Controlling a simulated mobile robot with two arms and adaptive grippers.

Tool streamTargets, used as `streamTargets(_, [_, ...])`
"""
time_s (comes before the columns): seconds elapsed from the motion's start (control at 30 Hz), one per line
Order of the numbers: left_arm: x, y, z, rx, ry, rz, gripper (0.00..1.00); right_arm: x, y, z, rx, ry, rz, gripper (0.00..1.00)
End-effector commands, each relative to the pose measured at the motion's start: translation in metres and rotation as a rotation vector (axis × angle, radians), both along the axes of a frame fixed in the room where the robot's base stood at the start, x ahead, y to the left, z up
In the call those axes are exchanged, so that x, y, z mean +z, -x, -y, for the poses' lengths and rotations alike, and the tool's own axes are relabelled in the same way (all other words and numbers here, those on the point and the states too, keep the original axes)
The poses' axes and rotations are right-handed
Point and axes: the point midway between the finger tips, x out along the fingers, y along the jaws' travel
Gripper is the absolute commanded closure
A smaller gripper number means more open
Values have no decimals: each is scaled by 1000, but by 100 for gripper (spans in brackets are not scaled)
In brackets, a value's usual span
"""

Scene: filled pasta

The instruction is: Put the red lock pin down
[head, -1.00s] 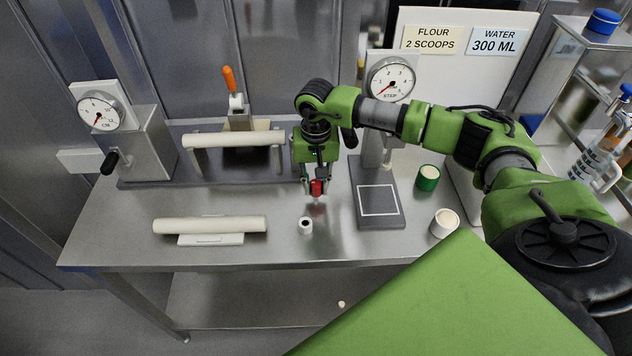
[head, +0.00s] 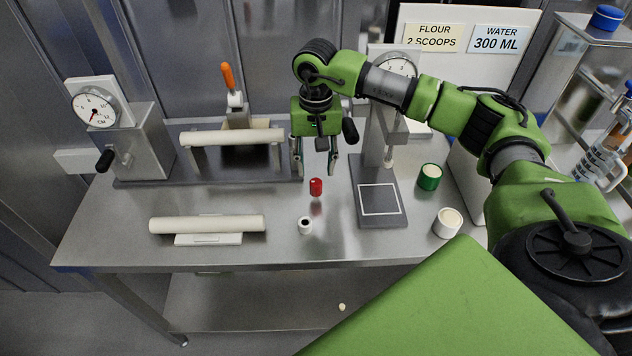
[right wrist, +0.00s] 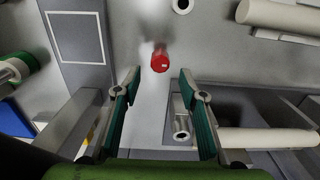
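The red lock pin (head: 316,187) stands upright on the steel table, just behind a small white ring-shaped piece (head: 305,225). It also shows in the right wrist view (right wrist: 160,61), seen from above, beyond the fingertips and touching neither. My right gripper (head: 315,172) is open and empty, above and slightly behind the pin. In the right wrist view its two green-padded fingers (right wrist: 158,84) are spread wide with nothing between them. My left gripper does not show.
A roller (head: 207,224) lies on a white rest at the front left. A dial press with a dark, white-outlined base (head: 362,215) stands right of the pin. A green cup (head: 429,177) and a white cup (head: 447,222) stand further right. Bare table surrounds the pin.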

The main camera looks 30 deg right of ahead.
Motion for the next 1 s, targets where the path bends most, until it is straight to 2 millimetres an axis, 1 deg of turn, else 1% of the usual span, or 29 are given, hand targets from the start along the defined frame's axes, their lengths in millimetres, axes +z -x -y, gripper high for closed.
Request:
streamTargets(0.03, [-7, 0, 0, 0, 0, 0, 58, 8, -1, 0, 1, 0, 4, 62])
streamTargets(0.1, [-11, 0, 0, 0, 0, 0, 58, 22, -1, 0, 1, 0, 4, 62])
streamTargets(0.2, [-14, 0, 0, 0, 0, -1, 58, 38, -1, 0, 1, 0, 4, 62])
streamTargets(0.33, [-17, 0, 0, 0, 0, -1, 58, 50, 0, -1, 1, 0, 0, 62])
streamTargets(0.5, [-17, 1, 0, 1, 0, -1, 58, 55, 1, 0, 1, 0, -1, 62])
streamTargets(1.0, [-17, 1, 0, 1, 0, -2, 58, 55, 1, 0, 1, 0, -1, 62])
